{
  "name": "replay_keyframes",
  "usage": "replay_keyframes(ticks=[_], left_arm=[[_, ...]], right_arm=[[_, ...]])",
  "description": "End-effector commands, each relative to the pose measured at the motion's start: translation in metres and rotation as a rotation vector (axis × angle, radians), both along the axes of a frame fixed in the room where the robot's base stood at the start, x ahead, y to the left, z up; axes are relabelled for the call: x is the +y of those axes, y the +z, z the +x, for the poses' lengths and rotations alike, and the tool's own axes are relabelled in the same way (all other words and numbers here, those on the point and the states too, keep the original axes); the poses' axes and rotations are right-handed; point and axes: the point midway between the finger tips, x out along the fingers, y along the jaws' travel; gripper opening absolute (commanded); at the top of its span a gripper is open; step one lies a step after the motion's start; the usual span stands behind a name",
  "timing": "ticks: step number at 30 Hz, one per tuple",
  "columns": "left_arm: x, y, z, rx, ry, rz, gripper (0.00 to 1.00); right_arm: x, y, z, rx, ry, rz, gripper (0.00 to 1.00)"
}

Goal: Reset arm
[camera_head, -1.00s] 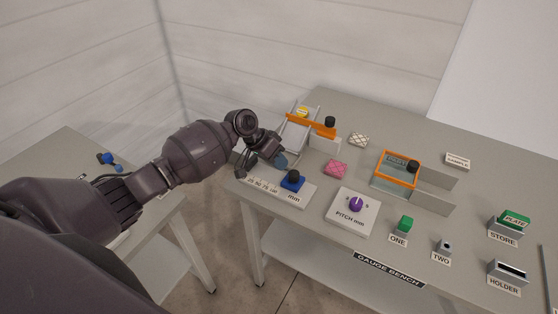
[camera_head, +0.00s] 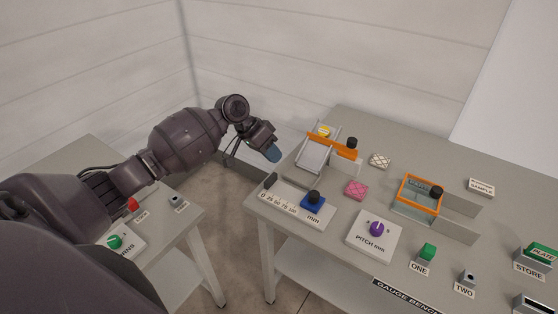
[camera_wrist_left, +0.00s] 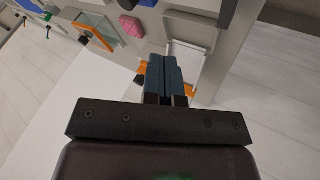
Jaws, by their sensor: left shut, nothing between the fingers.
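My left gripper (camera_head: 273,155) is at the back left corner of the gauge bench (camera_head: 345,252), in the air beside the white tray with the orange bar (camera_head: 331,146). Its blue fingers are together with nothing between them; they also show shut in the left wrist view (camera_wrist_left: 163,80). In that view the white tray (camera_wrist_left: 186,62) lies beyond the fingertips. My left arm reaches in from the left above the side table. My right gripper does not show in any view.
The side table (camera_head: 187,222) carries a green knob (camera_head: 115,242). A floor gap separates both tables.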

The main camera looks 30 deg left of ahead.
Motion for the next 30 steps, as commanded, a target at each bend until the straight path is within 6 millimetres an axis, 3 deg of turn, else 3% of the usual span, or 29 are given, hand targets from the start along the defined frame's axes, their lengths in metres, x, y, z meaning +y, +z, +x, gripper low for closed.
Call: replay_keyframes(ticks=[20,23,27,30], left_arm=[[0.001,0.003,0.005,-0.021,0.025,-0.008,0.00],[0.006,0.007,0.021,-0.119,0.082,0.031,0.00],[0.005,0.028,0.051,-0.366,0.154,0.115,0.00],[-0.003,0.027,0.056,-0.522,0.195,0.153,0.00]], right_arm=[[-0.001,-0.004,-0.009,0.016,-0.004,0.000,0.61],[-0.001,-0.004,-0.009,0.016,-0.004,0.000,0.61],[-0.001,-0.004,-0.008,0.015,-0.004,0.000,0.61],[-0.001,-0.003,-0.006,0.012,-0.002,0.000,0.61]])
